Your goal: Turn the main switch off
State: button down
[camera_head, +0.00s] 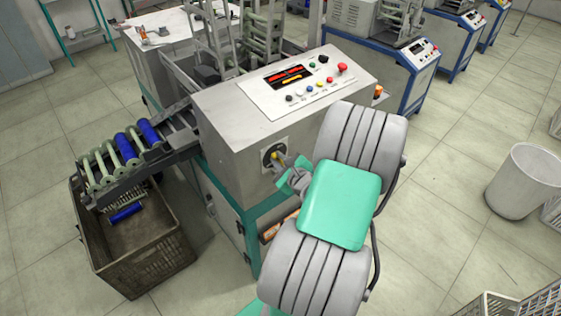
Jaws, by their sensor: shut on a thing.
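The main switch (274,156) sits on the front face of the grey bobbin winding machine (240,150), on a round dark plate with a yellow part in its middle. My gripper (284,164) is at the switch, with its fingertips against the yellow part. It is shut on the switch knob. The fingers partly cover the knob, so its exact turn angle is hard to read. My arm with green and grey links reaches in from the lower right. The machine's sloped control panel (250,101) shows a lit red and orange display (290,76).
A red mushroom button (342,68) and several small coloured buttons are on the panel. A brown crate (150,270) with a blue bobbin stands below the bobbin chute (116,166) at left. A white bin (524,180) stands at right. Floor between is clear.

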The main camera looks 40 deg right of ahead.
jog(key=n+t+h+b, duration=0.1)
jog(key=n+b, duration=0.2)
jog(key=b, duration=0.2)
jog(key=f+n+h+b, duration=0.1)
jog(key=n+b, duration=0.2)
jog(key=b, duration=0.3)
jog(key=a+f+n+t+h+b, duration=0.1)
jog(key=n+b, duration=0.2)
jog(key=b, duration=0.2)
jog(key=shift+a+f+t+h, duration=0.1)
jog(key=shift+f+t+h, duration=0.05)
jog(key=shift+t+h, duration=0.2)
jog(key=shift+b, duration=0.3)
jog(key=c, duration=1.5)
grip_release()
jog(key=shift+r, duration=0.2)
jog(key=shift+c, duration=0.2)
jog(key=shift+o, duration=0.7)
jog(key=shift+w+f, duration=0.15)
